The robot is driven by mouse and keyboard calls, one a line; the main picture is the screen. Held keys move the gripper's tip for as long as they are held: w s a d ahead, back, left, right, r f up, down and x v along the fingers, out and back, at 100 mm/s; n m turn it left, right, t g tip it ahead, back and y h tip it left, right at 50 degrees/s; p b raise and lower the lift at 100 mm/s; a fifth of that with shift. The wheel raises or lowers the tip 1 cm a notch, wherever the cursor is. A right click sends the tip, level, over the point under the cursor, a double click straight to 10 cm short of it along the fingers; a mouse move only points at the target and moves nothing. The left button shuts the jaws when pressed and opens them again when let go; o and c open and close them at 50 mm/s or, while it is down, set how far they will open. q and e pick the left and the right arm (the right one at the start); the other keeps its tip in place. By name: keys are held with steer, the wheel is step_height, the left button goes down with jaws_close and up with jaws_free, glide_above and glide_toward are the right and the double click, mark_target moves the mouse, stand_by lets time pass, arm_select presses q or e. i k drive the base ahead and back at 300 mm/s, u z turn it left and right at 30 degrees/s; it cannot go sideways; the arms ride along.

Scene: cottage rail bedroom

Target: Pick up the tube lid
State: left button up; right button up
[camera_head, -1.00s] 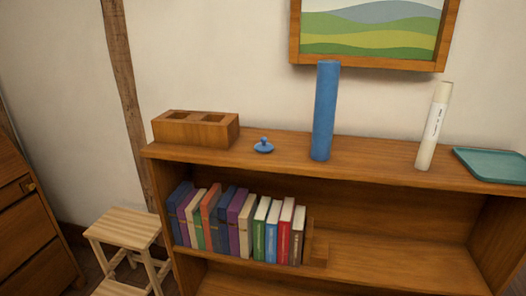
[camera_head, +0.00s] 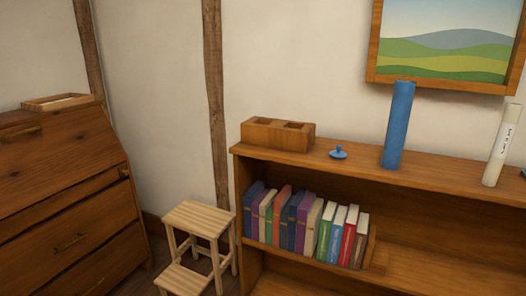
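The tube lid (camera_head: 338,153) is a small blue disc with a knob on top. It lies on the top of the wooden bookshelf (camera_head: 300,160), knob up. A tall blue tube (camera_head: 397,125) stands upright to its right, apart from it. A wooden block with two square openings (camera_head: 278,134) sits to its left, also apart. Neither of my grippers shows in the head view.
A white labelled tube (camera_head: 502,146) stands further right on the bookshelf top. Several books (camera_head: 305,225) fill the shelf below. A wooden step stool (camera_head: 200,222) and a dresser (camera_head: 60,190) stand to the left. A framed landscape picture (camera_head: 445,45) hangs above.

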mark_target(338, 153)
steer(key=u, duration=0.9)
steer(key=i, duration=1.05)
steer(key=z, duration=1.15)
